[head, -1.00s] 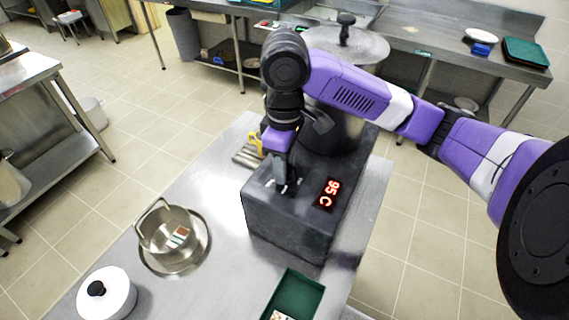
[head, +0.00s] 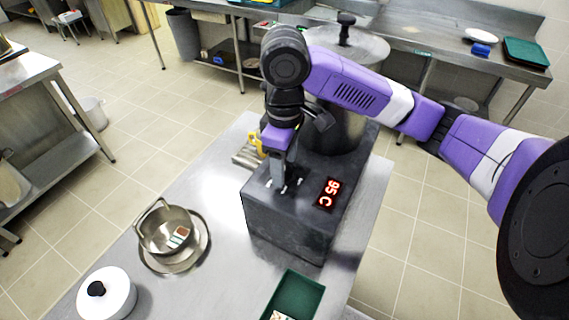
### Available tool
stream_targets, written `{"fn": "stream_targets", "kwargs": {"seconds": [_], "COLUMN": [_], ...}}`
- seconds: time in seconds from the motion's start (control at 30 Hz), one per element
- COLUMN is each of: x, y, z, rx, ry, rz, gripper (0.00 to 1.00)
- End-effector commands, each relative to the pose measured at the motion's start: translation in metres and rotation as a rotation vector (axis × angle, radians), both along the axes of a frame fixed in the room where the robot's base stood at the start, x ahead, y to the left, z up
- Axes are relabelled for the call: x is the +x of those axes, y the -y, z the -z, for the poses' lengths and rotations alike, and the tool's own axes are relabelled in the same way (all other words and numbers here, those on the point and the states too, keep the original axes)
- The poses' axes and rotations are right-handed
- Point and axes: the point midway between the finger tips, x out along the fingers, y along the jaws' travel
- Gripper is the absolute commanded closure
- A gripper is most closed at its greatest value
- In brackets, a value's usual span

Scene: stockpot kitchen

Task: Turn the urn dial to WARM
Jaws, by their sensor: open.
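The urn is a large metal pot (head: 339,128) with a lid and black knob (head: 346,22), standing on a dark base block (head: 290,228). A red display (head: 328,194) on the block's top reads 95 C. My gripper (head: 280,188) points down at the block's top, left of the display, with its fingertips at or very near the surface. It is open. The dial is hidden or too small to make out around the fingertips, and no WARM mark can be read. My purple arm covers part of the urn.
The block stands on a steel table (head: 215,270). A pot (head: 165,229) on a round tray, a white lidded pot (head: 107,294) and a green tray (head: 294,297) are in front and left. A yellow-handled item (head: 255,143) lies behind the block's left side.

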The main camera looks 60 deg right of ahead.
Motion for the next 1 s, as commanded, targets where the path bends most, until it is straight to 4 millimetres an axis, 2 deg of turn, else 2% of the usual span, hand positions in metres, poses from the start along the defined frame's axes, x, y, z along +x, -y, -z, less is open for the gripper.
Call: {"fn": "stream_targets", "kwargs": {"seconds": [0.3,0.43,0.6,1.0], "x": [0.001,0.000,0.000,0.000], "y": [0.001,0.001,0.000,0.000], "z": [-0.050,-0.064,-0.072,-0.072], "rx": [-0.006,-0.004,-0.002,-0.001], "ry": [0.002,0.001,0.000,0.000], "rz": [-0.002,-0.001,0.000,0.000], "gripper": [0.41,0.41,0.41,0.41]}}
